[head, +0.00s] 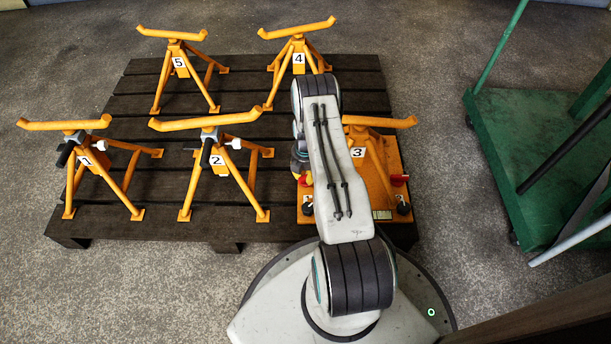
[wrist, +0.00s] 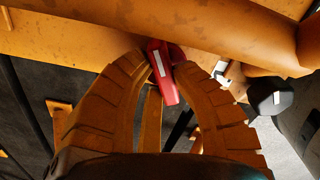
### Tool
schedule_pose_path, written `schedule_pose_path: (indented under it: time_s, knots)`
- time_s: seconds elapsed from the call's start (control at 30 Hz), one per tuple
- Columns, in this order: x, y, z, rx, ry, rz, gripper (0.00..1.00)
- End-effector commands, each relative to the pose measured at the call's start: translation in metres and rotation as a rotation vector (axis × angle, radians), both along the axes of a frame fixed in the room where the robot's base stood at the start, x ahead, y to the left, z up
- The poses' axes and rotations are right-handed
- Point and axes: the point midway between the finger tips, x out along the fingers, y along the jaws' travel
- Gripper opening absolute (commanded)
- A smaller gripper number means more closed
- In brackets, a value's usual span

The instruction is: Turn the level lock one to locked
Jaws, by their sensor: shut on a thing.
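In the wrist view a red lever (wrist: 164,82) with a white strip stands between the tips of my gripper (wrist: 166,68), which is shut on it. In the head view the left red lever (head: 306,178) sits on the orange base plate (head: 353,213) of stand 3, close beside my arm. A second red lever (head: 399,180) is on the right side of that plate. My arm covers the middle of the plate and most of my gripper. I cannot read the lever's lock marking.
Stands 1 (head: 97,160), 2 (head: 218,160), 4 (head: 298,57) and 5 (head: 180,66) stand on the dark pallet (head: 128,108). A black knob (wrist: 270,96) is right of my gripper. A green trolley (head: 520,130) stands at right.

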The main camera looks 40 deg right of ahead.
Motion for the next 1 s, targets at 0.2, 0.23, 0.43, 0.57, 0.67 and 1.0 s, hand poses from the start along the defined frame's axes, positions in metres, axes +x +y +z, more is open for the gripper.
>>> schedule_pose_path:
  time_s: [0.2, 0.23, 0.43, 0.57, 0.67, 1.0]
  knots:
    - [0.0002, -0.0013, -0.0004, -0.001, -0.003, -0.008, 0.0]
    - [0.0001, -0.0014, -0.0004, -0.001, -0.003, -0.008, 0.0]
    - [0.0001, -0.0014, -0.0005, -0.001, -0.003, -0.007, 0.26]
    - [0.0, -0.001, -0.0004, -0.001, -0.002, -0.007, 0.37]
    - [0.0, -0.0007, -0.0003, 0.0, -0.001, -0.006, 0.46]
    - [0.0001, -0.0004, 0.0018, 0.0, -0.001, -0.005, 0.5]
